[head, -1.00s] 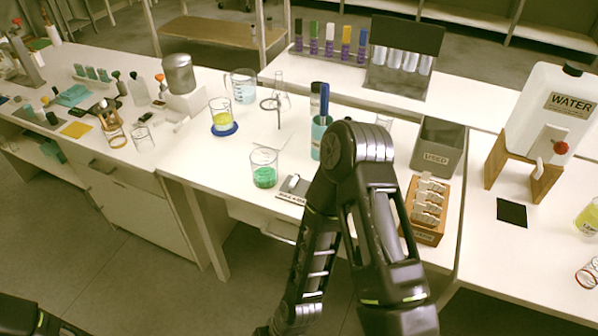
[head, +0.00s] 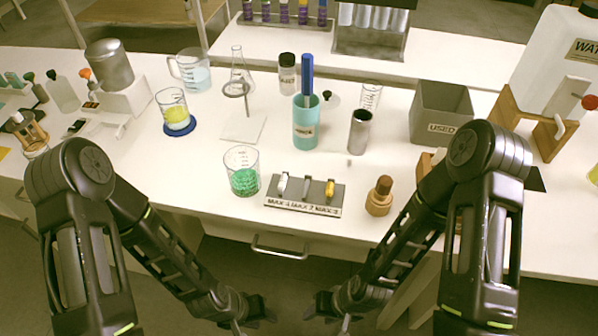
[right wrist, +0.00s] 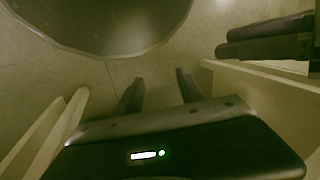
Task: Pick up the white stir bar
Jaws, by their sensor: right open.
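A white stir bar (head: 282,183) sits in the left slot of a grey holder (head: 297,208) near the front edge of the table. My left gripper (head: 253,322) is low in front of the table, below the holder, apparently open and empty. My right gripper (head: 326,318) is at a similar place to its right, open and empty. Its two fingers also show apart in the right wrist view (right wrist: 160,88).
A beaker of green beads (head: 243,180) stands left of the holder, a brown-capped wooden item (head: 380,196) right of it. Behind are a teal cup (head: 305,130), a metal cylinder (head: 360,132) and a grey "USED" bin (head: 438,112). A drawer handle (head: 280,250) juts below the table edge.

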